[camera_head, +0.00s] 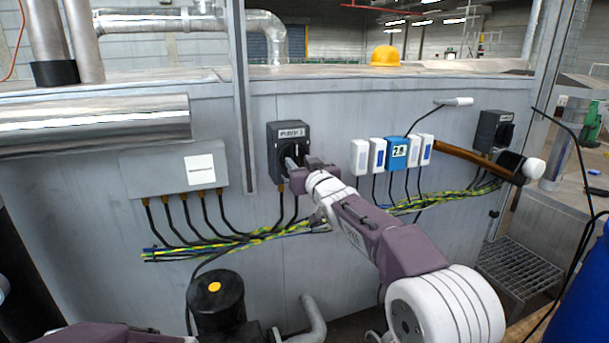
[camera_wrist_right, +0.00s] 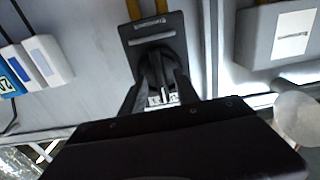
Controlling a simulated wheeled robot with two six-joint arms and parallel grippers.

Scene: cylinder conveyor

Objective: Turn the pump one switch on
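The pump one switch (camera_head: 288,133) is a dark box on the grey wall panel, with a white label at its top and a black rotary knob. It also shows in the right wrist view, upside down, with its knob (camera_wrist_right: 156,72) between my fingers. My right gripper (camera_head: 292,164) is at the front of this knob. In the right wrist view, the right gripper's fingers (camera_wrist_right: 160,92) stand apart, one on each side of the knob; whether they touch it is unclear. The gripper hides part of the switch in the head view. My left gripper is out of view.
A grey junction box (camera_head: 176,166) is left of the switch. Several white and blue boxes (camera_head: 398,152) are to its right, then another dark switch (camera_head: 494,131). Cables (camera_head: 225,241) run below. A black motor (camera_head: 216,302) stands low in front. A yellow helmet (camera_head: 385,56) sits on the ledge.

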